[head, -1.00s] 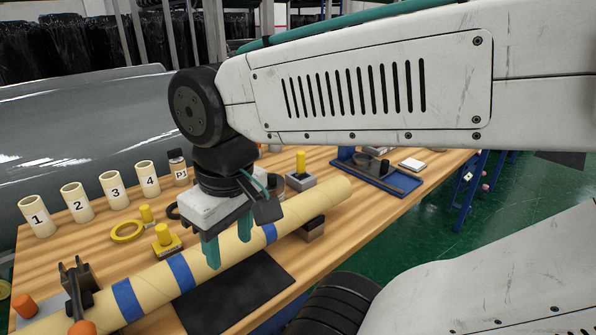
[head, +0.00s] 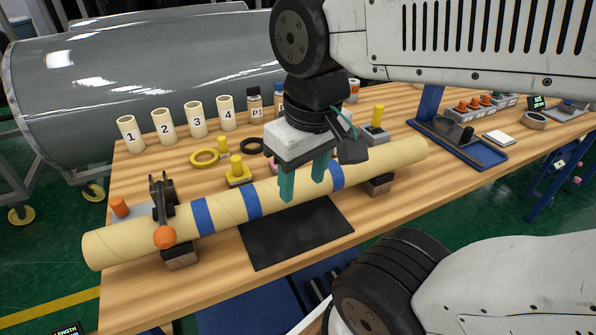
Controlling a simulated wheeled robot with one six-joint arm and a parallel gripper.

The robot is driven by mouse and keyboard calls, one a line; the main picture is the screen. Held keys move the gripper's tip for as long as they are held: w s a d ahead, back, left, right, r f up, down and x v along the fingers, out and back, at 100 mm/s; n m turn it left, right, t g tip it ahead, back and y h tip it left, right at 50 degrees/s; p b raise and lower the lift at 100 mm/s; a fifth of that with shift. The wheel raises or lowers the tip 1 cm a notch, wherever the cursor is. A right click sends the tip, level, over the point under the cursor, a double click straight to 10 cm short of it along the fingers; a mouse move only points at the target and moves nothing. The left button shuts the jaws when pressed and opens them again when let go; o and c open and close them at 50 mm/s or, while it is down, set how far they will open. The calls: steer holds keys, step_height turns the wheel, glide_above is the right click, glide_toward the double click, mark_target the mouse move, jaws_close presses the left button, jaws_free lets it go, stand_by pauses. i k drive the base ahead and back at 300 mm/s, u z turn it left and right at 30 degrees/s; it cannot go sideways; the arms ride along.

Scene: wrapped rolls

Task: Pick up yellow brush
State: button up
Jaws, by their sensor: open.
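Two small yellow-handled items stand on the wooden table. I cannot tell which one is the brush; no bristles show. My gripper (head: 303,190) points down with its two green fingers apart and nothing between them. It is in front of or over the tan tube in the picture, and the exact gap is unclear.
The long tan tube (head: 220,212) with blue bands lies across the table (head: 130,178) on supports, beside a clamp (head: 163,200). A black mat (head: 297,233) lies in front.

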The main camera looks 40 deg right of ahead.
mark_target(375, 128)
steer(key=k, duration=0.5)
steer(key=u, duration=1.6)
steer(key=k, duration=1.1)
steer(key=z, duration=2.1)
steer(key=i, duration=1)
steer(key=z, duration=0.05)
